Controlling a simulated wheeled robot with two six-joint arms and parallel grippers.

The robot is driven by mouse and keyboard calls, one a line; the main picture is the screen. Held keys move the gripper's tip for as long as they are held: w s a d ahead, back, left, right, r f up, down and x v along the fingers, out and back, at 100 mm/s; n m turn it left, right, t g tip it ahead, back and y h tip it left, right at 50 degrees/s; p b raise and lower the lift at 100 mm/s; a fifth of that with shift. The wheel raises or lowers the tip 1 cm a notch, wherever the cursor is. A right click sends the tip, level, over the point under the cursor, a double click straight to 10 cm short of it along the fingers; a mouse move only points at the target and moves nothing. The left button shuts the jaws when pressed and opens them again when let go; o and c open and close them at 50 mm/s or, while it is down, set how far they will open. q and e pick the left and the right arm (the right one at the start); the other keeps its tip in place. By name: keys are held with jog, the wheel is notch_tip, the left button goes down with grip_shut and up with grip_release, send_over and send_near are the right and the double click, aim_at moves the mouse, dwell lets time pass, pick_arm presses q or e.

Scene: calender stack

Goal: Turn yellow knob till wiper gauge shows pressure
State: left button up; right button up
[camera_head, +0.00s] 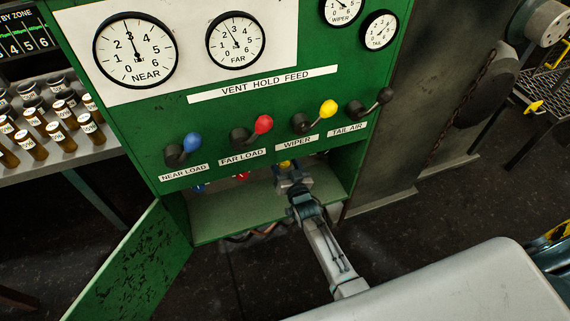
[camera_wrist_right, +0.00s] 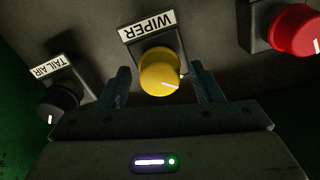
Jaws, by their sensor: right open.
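The yellow knob (camera_wrist_right: 160,74) shows in the right wrist view, under a WIPER label, with a pale mark pointing right in the picture. In the head view only a bit of yellow (camera_head: 286,163) shows below the panel's lower edge. My right gripper (camera_wrist_right: 160,78) is open, with one finger on each side of the knob; I cannot tell whether they touch it. In the head view my right gripper (camera_head: 289,171) reaches under the panel. The wiper gauge (camera_head: 342,8) is cut off by the top edge; its small needle is hard to read. My left gripper is not in view.
A red knob (camera_wrist_right: 295,30) and a dark TAIL AIR knob (camera_wrist_right: 58,103) flank the yellow one. Above, the green panel (camera_head: 230,120) carries levers, including a yellow-balled WIPER lever (camera_head: 328,108). An open green door (camera_head: 135,260) stands at left.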

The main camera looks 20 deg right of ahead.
jog(key=s, duration=1)
jog(key=shift+s+d, duration=0.15)
jog(key=shift+s, duration=0.25)
